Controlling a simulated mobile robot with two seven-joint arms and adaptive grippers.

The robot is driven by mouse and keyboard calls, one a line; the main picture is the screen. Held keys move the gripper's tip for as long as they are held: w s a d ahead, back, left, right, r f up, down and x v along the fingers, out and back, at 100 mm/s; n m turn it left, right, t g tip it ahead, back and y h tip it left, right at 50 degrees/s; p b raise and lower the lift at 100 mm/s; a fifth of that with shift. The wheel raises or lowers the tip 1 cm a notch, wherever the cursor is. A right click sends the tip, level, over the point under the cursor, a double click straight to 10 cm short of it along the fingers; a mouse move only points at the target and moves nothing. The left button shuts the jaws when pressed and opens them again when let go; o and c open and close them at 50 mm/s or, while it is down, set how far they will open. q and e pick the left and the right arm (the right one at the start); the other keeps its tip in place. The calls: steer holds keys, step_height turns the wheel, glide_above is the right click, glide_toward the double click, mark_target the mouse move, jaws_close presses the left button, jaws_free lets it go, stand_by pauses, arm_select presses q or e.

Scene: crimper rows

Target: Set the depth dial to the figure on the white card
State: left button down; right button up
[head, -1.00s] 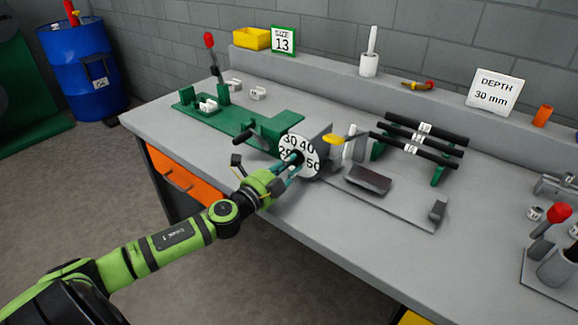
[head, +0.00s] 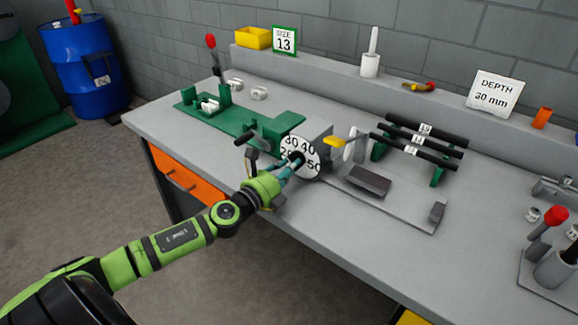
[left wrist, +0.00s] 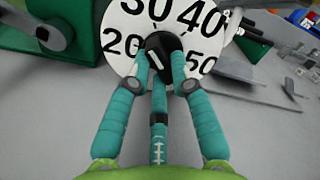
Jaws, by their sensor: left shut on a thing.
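The white card (head: 495,92) at the back right reads "DEPTH 30 mm". The depth dial (head: 316,170) is a round white face on the green and grey machine at the bench front. It also shows in the left wrist view (left wrist: 188,42), with 20, 30, 40 and 50 legible. Its black knob (left wrist: 160,44) has a white mark, which tilts up and slightly left; the exact figure it points to is unclear. My left gripper (head: 291,163) is shut on the knob, its teal fingers (left wrist: 165,77) on either side. My right gripper is not in view.
The green machine bed (head: 225,118) lies left of the dial. A rack of black bars (head: 418,140) and a grey block (head: 368,180) stand to its right. A red-knobbed tool (head: 555,215) is at the right edge.

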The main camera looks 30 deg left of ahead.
arm_select(q)
steer(key=shift+m, duration=1.1)
steer(key=c, duration=1.1)
jaws_free()
steer(key=shift+s, duration=0.1)
steer(key=s+a, duration=0.1)
steer(key=s, duration=1)
steer(key=shift+s, duration=0.4)
